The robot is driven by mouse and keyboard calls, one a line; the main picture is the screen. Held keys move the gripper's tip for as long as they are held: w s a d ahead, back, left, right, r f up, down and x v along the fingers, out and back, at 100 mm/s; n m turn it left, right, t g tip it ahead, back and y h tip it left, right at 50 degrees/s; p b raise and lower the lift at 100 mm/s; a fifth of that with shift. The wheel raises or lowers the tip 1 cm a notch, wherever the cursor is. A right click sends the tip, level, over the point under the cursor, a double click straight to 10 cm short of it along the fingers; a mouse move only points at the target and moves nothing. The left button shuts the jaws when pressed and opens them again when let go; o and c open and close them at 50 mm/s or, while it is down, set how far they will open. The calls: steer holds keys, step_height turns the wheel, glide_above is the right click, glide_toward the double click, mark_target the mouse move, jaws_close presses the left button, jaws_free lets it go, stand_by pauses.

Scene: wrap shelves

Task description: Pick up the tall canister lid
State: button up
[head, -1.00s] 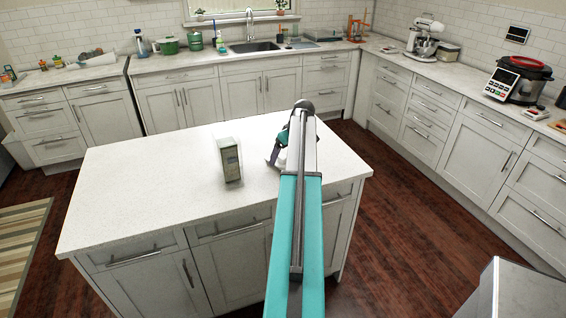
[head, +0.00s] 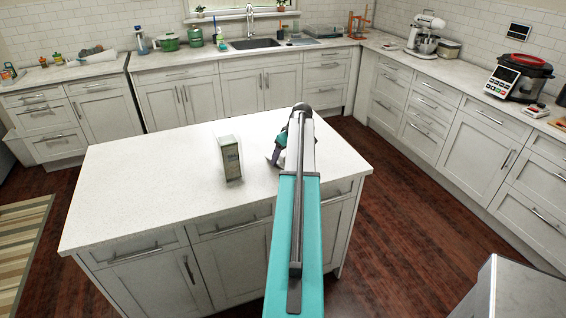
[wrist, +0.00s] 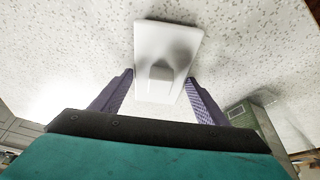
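The canister lid, a white rectangular plate (wrist: 180,38) with a raised block-shaped handle, is in the upper middle of the wrist view, over the speckled white countertop. My gripper (wrist: 160,78) has two purple fingers spread apart, one on each side of the lid's handle end. They look open, with no clear contact on the lid. In the head view my gripper (head: 280,150) is over the island's right part, mostly hidden by my arm. A small white edge shows beside it, too hidden to identify surely.
The island's left side is clear. Counters with a sink and appliances line the walls.

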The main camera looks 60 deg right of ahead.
steer(key=c, duration=0.6)
steer(key=shift+r, duration=0.2)
steer(key=shift+r+b, duration=0.95)
steer(key=shift+r, duration=0.4)
steer(key=shift+s+a+r, duration=0.15)
steer(key=shift+a+r, duration=0.05)
steer(key=s+a+b, duration=0.1)
steer(key=s+a, duration=0.1)
steer(key=a, duration=0.1)
steer(key=s+a+b, duration=0.2)
steer(key=s+a, duration=0.1)
steer(key=a, duration=0.1)
steer(key=s+a+r+b, duration=0.1)
steer(key=s+a, duration=0.2)
steer(key=a, duration=0.1)
steer(key=shift+s+a+r+b, duration=0.25)
steer(key=shift+s+a+b, duration=0.15)
steer(key=shift+s+a, duration=0.3)
